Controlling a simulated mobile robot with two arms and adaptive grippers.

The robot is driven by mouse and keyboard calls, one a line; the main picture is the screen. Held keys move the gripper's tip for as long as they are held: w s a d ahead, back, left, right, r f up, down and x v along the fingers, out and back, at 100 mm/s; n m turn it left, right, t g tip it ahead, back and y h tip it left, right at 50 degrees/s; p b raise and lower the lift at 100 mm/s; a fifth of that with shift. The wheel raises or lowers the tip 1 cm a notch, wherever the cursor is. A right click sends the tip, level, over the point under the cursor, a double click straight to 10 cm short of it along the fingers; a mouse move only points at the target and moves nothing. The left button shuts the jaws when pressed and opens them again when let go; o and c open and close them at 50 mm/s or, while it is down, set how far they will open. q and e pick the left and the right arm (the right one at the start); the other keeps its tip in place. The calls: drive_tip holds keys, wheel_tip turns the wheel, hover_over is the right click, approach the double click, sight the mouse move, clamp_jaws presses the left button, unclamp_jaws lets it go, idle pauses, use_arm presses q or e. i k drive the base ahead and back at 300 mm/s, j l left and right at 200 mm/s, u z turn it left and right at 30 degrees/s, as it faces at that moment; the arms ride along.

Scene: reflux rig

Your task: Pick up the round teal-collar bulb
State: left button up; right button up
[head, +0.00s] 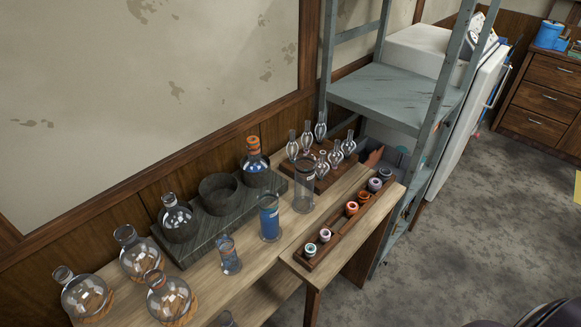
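No round glass bulb with a clearly teal collar can be made out. Several round clear flasks stand at the left of the bench, among them a far-left flask (85,297), one behind it (141,258) and a front one (169,299). Several small clear glass bulbs (322,163) stand in a wooden rack at the back; their collar colours are too small to tell. Neither gripper is in view.
A dark slab holds a flask (177,218), an empty dark bowl (218,194) and an orange-topped flask (254,160). A blue-filled cylinder (269,219), a small beaker (229,256) and a tall clear vessel (304,187) stand in front. A grey metal shelf (395,92) stands right; floor beyond is open.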

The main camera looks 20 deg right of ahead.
sight(322, 167)
drive_tip(key=i+l+u, duration=0.15)
drive_tip(key=l, duration=0.8)
drive_tip(key=l+u, duration=0.2)
drive_tip(key=l, duration=0.75)
